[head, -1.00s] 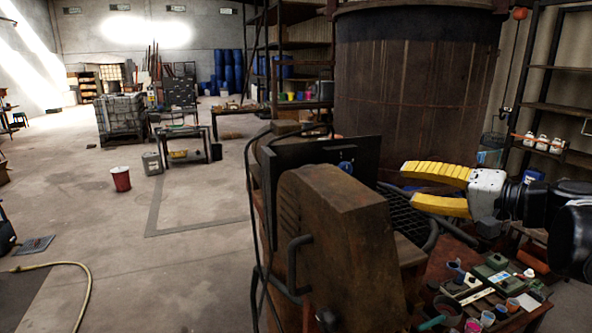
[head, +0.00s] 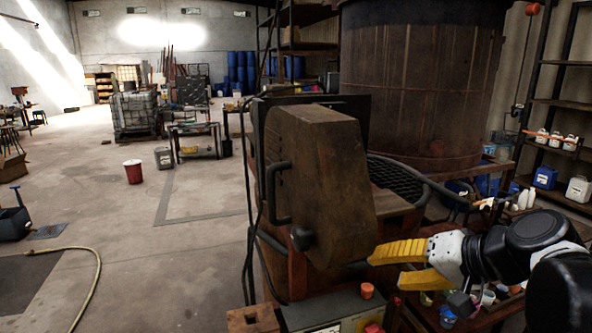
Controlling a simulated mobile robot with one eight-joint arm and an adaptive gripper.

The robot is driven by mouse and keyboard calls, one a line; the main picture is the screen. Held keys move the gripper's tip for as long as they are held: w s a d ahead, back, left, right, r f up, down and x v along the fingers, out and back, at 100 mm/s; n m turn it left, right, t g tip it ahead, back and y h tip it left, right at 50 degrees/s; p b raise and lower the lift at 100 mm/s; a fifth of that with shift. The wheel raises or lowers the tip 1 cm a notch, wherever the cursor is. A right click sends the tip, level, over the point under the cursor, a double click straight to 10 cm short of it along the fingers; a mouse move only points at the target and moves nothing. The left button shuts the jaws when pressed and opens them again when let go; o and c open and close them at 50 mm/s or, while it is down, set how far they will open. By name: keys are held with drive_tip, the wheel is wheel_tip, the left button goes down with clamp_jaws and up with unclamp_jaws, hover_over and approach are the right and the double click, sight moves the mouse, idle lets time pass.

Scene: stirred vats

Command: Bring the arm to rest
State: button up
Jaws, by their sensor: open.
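My gripper (head: 385,268) is at the lower right of the head view, on the end of my black and white arm. Its two yellow fingers point left and stand apart, with nothing between them. The fingers are close in the picture to the right side of a rusty brown machine housing (head: 322,175). I cannot tell whether they touch it. The arm is bent and enters from the right edge, over a cluttered bench.
A large rusty vat (head: 425,90) stands behind the housing. A control box (head: 335,312) with buttons is at the bottom centre. Shelves (head: 560,105) with bottles are at the right. Open floor lies left, with a red bucket (head: 133,172) and a hose (head: 98,268).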

drive_tip(key=s+f+n+h+b, duration=0.1)
drive_tip(key=s+f+b, duration=0.3)
drive_tip(key=f, duration=0.5)
drive_tip(key=s+f+n+h+b, duration=0.1)
drive_tip(key=s+f+h+b, duration=0.2)
drive_tip(key=f+b, duration=0.3)
drive_tip(key=s+d+f+n+g+h+b, duration=0.1)
drive_tip(key=s+f+b, duration=0.4)
drive_tip(key=f, duration=0.8)
drive_tip(key=shift+f+n+h, duration=0.3)
drive_tip(key=shift+f+h, duration=0.1)
drive_tip(key=shift+h, duration=0.4)
